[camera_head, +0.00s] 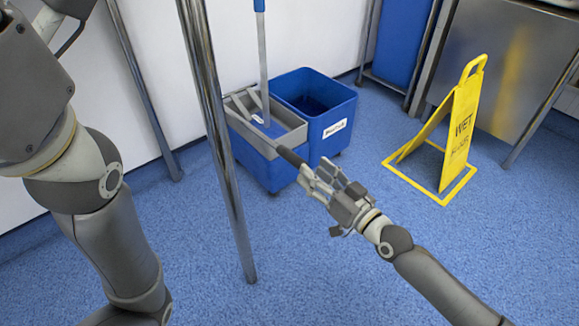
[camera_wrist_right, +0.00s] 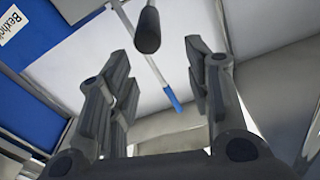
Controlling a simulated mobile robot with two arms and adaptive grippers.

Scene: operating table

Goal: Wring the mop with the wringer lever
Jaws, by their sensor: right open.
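The mop (camera_head: 263,55) stands upright with its grey pole and blue grip; its lower end is in the grey wringer (camera_head: 240,104) on the blue bucket (camera_head: 262,165). The wringer lever (camera_head: 292,157) ends in a dark cylindrical grip on the near side, which also shows in the right wrist view (camera_wrist_right: 147,32). My right gripper (camera_head: 320,178) is open and empty, just right of the lever grip. In the wrist view the grip lies beyond the fingertips, roughly between them; contact is not visible. My left arm shows at the left, but its gripper is out of view.
A second blue bucket (camera_head: 330,112) with a white label adjoins the wringer bucket. A yellow wet-floor sign (camera_head: 461,125) stands to the right. A metal pole (camera_head: 222,160) rises in front, left of the buckets. A steel table stands at the back right. The blue floor in front is clear.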

